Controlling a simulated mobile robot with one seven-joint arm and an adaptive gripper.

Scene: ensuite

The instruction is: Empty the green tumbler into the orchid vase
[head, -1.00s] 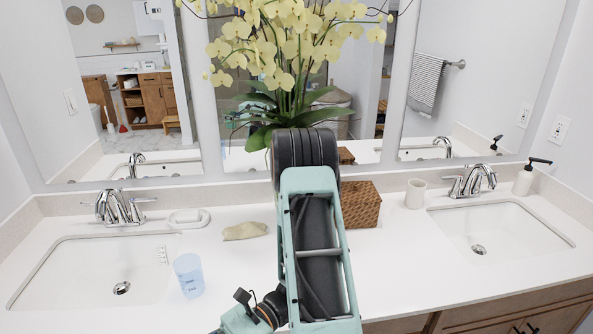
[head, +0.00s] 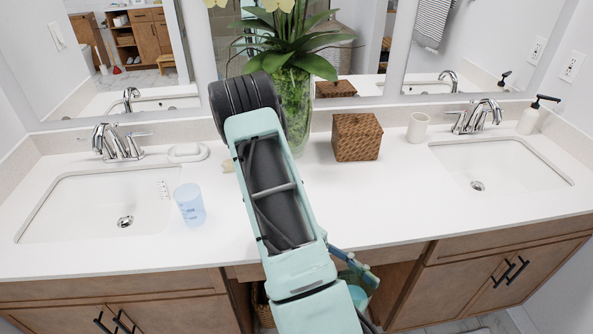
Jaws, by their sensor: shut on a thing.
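The orchid vase (head: 297,112) is clear glass with green filling. It stands at the back of the counter by the mirror, with green leaves and pale yellow blooms, and my arm covers its left side. My gripper (head: 356,272) is low in front of the counter's front edge, partly hidden by my arm. It is shut on a small green thing, seemingly the green tumbler (head: 358,296), of which only a part shows. Its contents and tilt cannot be made out. The gripper is well apart from the vase, below and in front of it.
A light blue cup (head: 189,204) stands right of the left sink (head: 95,210). A woven box (head: 357,137) is right of the vase, then a beige cup (head: 418,127), the right sink (head: 500,165) and a soap bottle (head: 530,117). The counter's centre right is clear.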

